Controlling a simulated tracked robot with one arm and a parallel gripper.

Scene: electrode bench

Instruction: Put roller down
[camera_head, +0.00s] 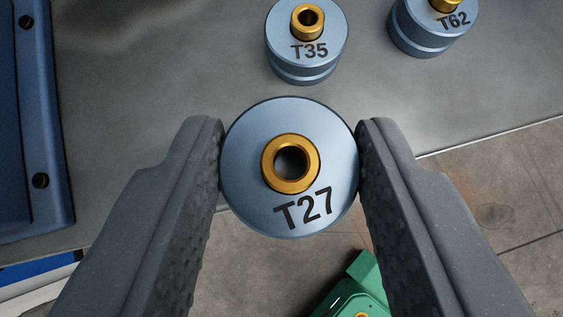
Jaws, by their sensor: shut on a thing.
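The roller marked T27 (245,185) is a blue-grey metal cylinder with a gold ring around a dark hole on its top. It sits in the middle of the view, between the two grey fingers of my gripper (290,165). The fingers are shut on its left and right sides. Its top faces the camera, and its underside is hidden, so I cannot tell whether it touches anything below. Two similar rollers, T35 (280,38) and T62 (417,28), stand upright on the grey bench (170,70) beyond it.
A blue panel or case with dark bolts (40,120) lies along the left edge. The bench's near edge runs across the view, with concrete floor (490,215) beyond it at lower right. A green object (350,295) shows at the bottom. Bare bench lies left of T35.

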